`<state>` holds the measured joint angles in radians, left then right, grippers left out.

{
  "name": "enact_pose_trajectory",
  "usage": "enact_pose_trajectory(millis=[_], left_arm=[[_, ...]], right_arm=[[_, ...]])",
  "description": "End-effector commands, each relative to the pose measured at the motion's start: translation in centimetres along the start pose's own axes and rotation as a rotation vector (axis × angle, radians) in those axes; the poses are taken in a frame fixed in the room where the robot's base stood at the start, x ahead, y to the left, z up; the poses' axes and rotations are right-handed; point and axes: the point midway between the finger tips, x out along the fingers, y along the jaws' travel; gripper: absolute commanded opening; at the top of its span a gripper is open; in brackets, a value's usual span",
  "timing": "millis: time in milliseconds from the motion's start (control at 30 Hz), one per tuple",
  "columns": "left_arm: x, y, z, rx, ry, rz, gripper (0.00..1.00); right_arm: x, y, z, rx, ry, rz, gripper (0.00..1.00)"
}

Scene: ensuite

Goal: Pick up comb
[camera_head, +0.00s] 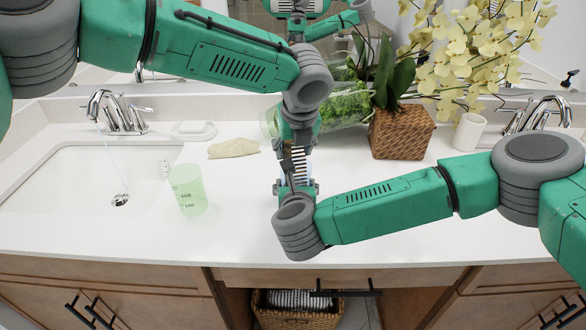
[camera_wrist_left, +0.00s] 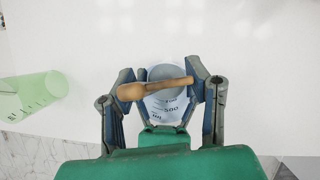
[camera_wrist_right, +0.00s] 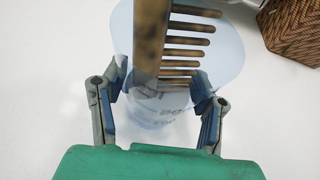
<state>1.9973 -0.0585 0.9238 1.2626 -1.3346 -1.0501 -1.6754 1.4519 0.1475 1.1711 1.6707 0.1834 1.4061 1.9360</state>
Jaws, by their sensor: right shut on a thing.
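The brown comb (camera_head: 299,164) stands upright in a clear blue measuring beaker (camera_head: 309,171), its teeth to one side. My right gripper (camera_wrist_right: 158,80) is shut on the beaker (camera_wrist_right: 222,55), and the comb (camera_wrist_right: 151,40) rises in front of it in the right wrist view. My left gripper (camera_wrist_left: 160,82) points down from above. Its fingers are apart, one near each side of the comb's top end (camera_wrist_left: 150,90). Whether they touch the comb cannot be told. In the head view my left arm partly hides the comb.
A green beaker (camera_head: 188,190) stands left on the white counter (camera_head: 235,220), beside the sink (camera_head: 70,185). A beige cloth (camera_head: 233,148) and a soap dish (camera_head: 194,131) lie behind. A wicker planter (camera_head: 402,133), a tipped glass vase with greenery (camera_head: 345,105) and a white cup (camera_head: 469,132) stand at the back.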

Motion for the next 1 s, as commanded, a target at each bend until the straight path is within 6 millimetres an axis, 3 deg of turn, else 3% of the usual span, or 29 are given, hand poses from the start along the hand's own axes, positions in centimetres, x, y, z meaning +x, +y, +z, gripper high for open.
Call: enact_pose_trajectory(millis=[467,1000], left_arm=[[-0.8,0.0,0.4,0.000,-0.002,0.000,0.24],[-5.8,-0.1,2.5,0.000,-0.002,0.000,0.24]], right_arm=[[0.0,0.0,0.0,0.000,0.000,-0.001,0.21],[0.0,0.0,0.0,0.000,0.000,-0.001,0.21]])
